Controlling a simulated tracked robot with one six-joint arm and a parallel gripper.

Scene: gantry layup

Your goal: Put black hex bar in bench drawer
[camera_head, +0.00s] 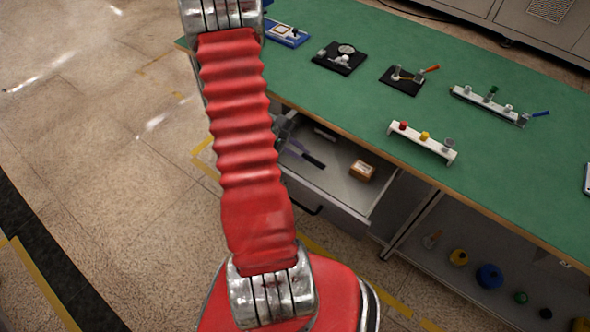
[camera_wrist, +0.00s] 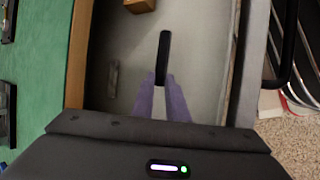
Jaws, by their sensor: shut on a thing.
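The black hex bar (camera_wrist: 164,55) stands out from between the two purple fingertips of my gripper (camera_wrist: 163,82) in the wrist view. My gripper is shut on the bar near its end. The bench drawer (camera_head: 342,199) is pulled open under the green bench, and its grey floor also shows in the wrist view (camera_wrist: 203,62). The bar (camera_head: 313,160) and my gripper (camera_head: 287,140) are over the drawer's open space in the head view. I cannot tell how high the bar is above the drawer floor. My arm hides part of the drawer.
A small brown box (camera_head: 361,171) and a flat grey piece (camera_wrist: 113,78) lie in the drawer. The bench top (camera_head: 480,130) overhangs its back and holds several fixtures. A black handle (camera_wrist: 285,50) is on the drawer front. A lower shelf (camera_head: 450,270) holds several parts.

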